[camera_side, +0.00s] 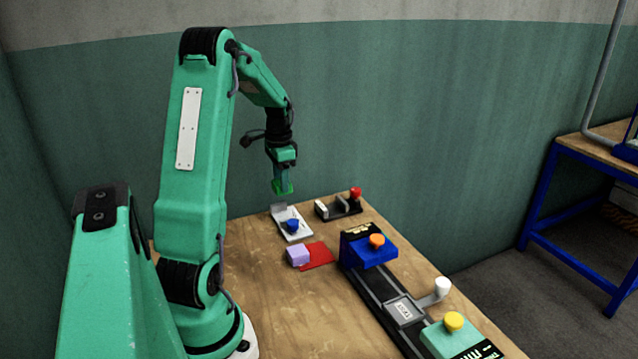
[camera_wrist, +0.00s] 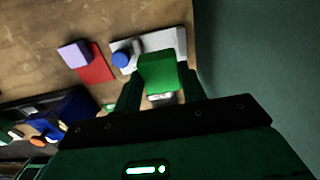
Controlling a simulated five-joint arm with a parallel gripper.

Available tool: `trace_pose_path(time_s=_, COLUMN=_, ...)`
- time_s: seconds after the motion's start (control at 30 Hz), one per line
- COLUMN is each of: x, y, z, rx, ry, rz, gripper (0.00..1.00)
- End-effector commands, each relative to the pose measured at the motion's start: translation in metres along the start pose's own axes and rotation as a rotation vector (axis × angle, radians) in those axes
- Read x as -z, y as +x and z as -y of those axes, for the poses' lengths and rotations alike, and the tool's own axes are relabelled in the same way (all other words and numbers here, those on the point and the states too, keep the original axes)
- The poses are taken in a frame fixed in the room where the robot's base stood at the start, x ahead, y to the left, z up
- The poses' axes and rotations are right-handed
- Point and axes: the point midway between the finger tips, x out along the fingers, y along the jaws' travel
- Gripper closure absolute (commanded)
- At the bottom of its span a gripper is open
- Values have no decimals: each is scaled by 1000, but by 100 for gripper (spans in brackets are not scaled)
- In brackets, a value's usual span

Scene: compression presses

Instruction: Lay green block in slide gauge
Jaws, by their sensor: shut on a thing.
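The green block (camera_side: 283,187) is between the fingers of my gripper (camera_side: 282,178), which is shut on it. It is held in the air above the far end of the table. In the wrist view the green block (camera_wrist: 158,70) hides part of a white plate with a blue knob, which appears to be the slide gauge (camera_wrist: 122,45). In the side view this slide gauge (camera_side: 297,233) lies flat just below the block, with an upright grey piece at its far end. The block looks clear of the gauge.
A dark fixture with a red knob (camera_side: 340,207) stands right of the gauge. A long rail (camera_side: 385,294) carries a blue unit (camera_side: 368,248) and a green unit (camera_side: 462,338). The table's (camera_side: 265,295) near left is clear.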

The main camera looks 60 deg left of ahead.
Motion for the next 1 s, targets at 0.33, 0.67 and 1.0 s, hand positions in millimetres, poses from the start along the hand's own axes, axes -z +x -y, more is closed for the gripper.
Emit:
trace_pose_path(time_s=0.33, x=0, y=17, z=0, rx=0, ry=1, rz=0, gripper=80)
trace_pose_path(time_s=0.67, x=0, y=18, z=0, rx=-1, ry=1, rz=1, gripper=80)
trace_pose_path(time_s=1.0, x=-1, y=33, z=-1, rx=-3, ry=1, rz=2, gripper=80)
